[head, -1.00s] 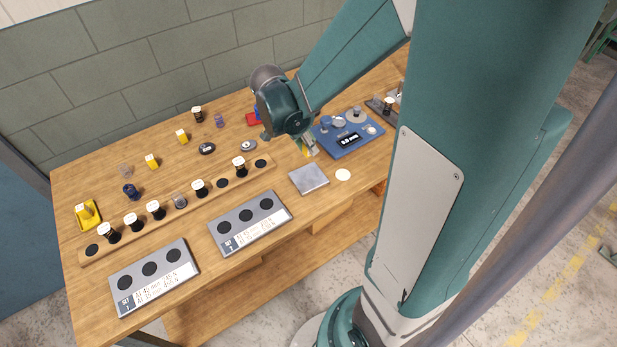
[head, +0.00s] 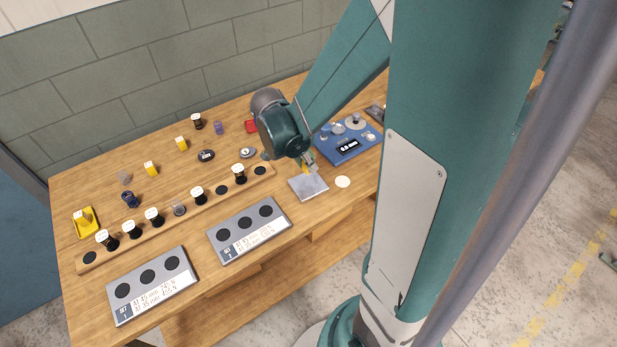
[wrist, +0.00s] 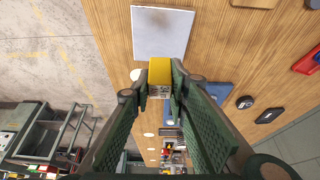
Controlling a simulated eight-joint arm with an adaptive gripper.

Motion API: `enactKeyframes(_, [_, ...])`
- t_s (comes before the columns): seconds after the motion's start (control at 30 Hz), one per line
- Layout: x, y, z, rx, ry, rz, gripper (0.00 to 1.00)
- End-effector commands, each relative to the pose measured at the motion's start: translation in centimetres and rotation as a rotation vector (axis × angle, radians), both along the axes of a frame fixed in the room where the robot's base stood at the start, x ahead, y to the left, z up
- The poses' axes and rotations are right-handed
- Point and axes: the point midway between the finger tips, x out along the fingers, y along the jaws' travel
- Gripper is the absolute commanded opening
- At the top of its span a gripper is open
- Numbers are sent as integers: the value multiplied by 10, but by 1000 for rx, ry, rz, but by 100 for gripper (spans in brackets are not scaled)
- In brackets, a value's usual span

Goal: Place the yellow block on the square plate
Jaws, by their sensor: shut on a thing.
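My gripper (wrist: 159,90) is shut on the yellow block (wrist: 160,72), which shows between the two fingertips in the wrist view. In the head view my gripper (head: 309,164) points down above the far edge of the square plate (head: 309,189), and only a sliver of yellow shows at its fingers. The light grey square plate (wrist: 162,32) is bare and lies just beyond the block in the wrist view. I cannot tell how large the gap between block and plate is.
A blue device (head: 347,147) with a display stands behind the plate, and a white disc (head: 343,182) lies right of it. A wooden rack (head: 218,205) with black-and-white pieces and a grey SET tray (head: 249,230) are to the left. Other yellow blocks (head: 151,168) stand farther left.

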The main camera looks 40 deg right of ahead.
Motion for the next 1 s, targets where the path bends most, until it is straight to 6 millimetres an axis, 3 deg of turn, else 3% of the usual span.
enactKeyframes(0.23, [0, 0, -24, 0, 0, 0, 6])
enactKeyframes(0.77, [0, 0, -29, 0, 0, 0, 6])
enactKeyframes(1.0, [1, 0, -46, 0, 0, 0, 6])
